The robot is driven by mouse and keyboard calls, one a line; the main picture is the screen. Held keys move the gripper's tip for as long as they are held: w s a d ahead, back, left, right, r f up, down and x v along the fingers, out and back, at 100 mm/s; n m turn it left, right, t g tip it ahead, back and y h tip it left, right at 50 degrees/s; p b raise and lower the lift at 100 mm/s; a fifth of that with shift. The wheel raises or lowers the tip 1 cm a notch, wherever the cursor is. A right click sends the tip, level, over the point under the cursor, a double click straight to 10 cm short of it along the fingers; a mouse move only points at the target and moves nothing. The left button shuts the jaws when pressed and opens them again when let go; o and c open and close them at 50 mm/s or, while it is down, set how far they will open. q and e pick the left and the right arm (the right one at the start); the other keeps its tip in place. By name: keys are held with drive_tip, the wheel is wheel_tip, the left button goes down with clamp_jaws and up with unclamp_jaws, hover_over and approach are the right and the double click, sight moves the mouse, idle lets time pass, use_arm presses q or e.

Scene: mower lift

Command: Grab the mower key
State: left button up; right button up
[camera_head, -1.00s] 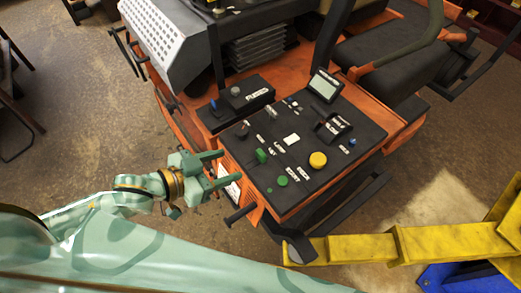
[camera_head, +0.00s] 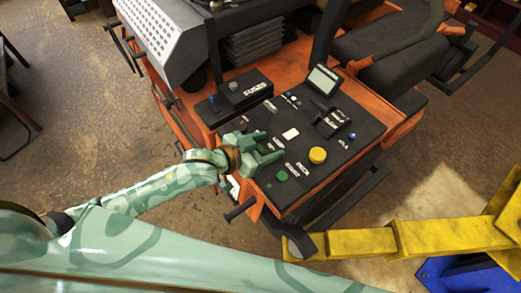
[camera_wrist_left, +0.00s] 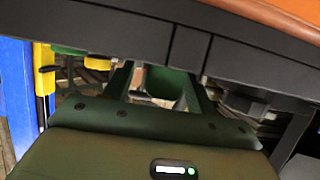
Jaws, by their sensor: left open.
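The mower's black control panel (camera_head: 325,173) fills the middle of the head view. My left gripper (camera_head: 272,145) is over its left part, jaws open, fingers pointing right across the panel. A small upright green piece, possibly the key, stood here earlier; in the head view the green gripper now covers that spot. In the left wrist view a green block (camera_wrist_left: 165,85) shows between the two open fingers (camera_wrist_left: 160,88), apart from both. I cannot tell for sure that it is the key. My right gripper is not in view.
A yellow knob (camera_head: 318,155) and a green button (camera_head: 282,176) sit on the panel near the gripper. A small screen (camera_head: 323,81) stands at the panel's back. A black fuse box (camera_head: 240,94) lies behind the gripper. A yellow lift arm (camera_head: 430,238) is at lower right.

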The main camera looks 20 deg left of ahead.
use_arm(q)
drive_tip(key=shift+s+a, duration=0.1)
drive_tip(key=c, duration=1)
drive_tip(key=shift+c, duration=0.2)
